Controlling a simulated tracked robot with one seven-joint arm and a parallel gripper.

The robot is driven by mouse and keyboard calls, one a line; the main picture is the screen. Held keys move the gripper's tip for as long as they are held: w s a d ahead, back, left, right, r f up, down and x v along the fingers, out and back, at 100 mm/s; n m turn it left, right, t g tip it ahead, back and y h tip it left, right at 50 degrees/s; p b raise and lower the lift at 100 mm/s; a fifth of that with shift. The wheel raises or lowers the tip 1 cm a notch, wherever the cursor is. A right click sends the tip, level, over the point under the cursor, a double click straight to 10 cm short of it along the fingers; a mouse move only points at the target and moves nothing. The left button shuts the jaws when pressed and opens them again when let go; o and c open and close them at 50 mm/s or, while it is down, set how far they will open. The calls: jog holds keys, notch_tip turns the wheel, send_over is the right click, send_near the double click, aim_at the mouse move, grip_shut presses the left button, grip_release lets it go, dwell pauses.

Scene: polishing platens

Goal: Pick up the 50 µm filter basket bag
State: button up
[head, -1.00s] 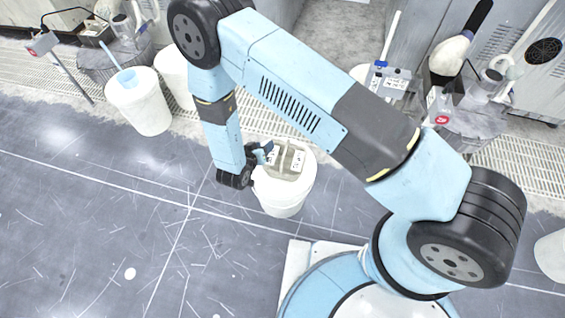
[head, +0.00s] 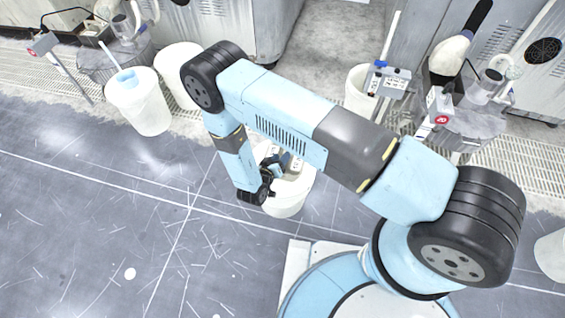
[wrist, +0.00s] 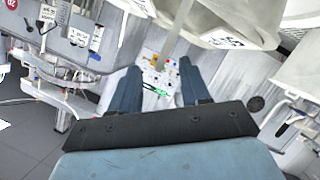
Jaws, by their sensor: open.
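A white bucket (head: 284,205) stands on the floor left of my base in the head view. A pale item with dark marks (head: 297,166) shows inside its mouth. It may be the filter basket bag, but my arm covers most of it, and I cannot read its mesh size. My gripper (head: 279,167) is at the bucket's mouth, beside this item. In the wrist view, the two blue fingers of my gripper (wrist: 160,82) are spread apart with nothing clearly held between them. A pale surface with small coloured marks shows beyond them.
Another white bucket (head: 140,103) with a blue item stands at the left, with one more bucket (head: 178,76) beside it. A metal stand with a boxed control (head: 388,84) is at the back right. The grey floor at the front left is open.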

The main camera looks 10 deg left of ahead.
jog(key=shift+a+x, duration=0.15)
jog(key=shift+x, duration=1.3)
jog(key=shift+a+x, duration=0.1)
jog(key=shift+x, duration=1.35)
jog(key=shift+f, duration=0.1)
jog(key=shift+c, duration=0.4)
grip_shut()
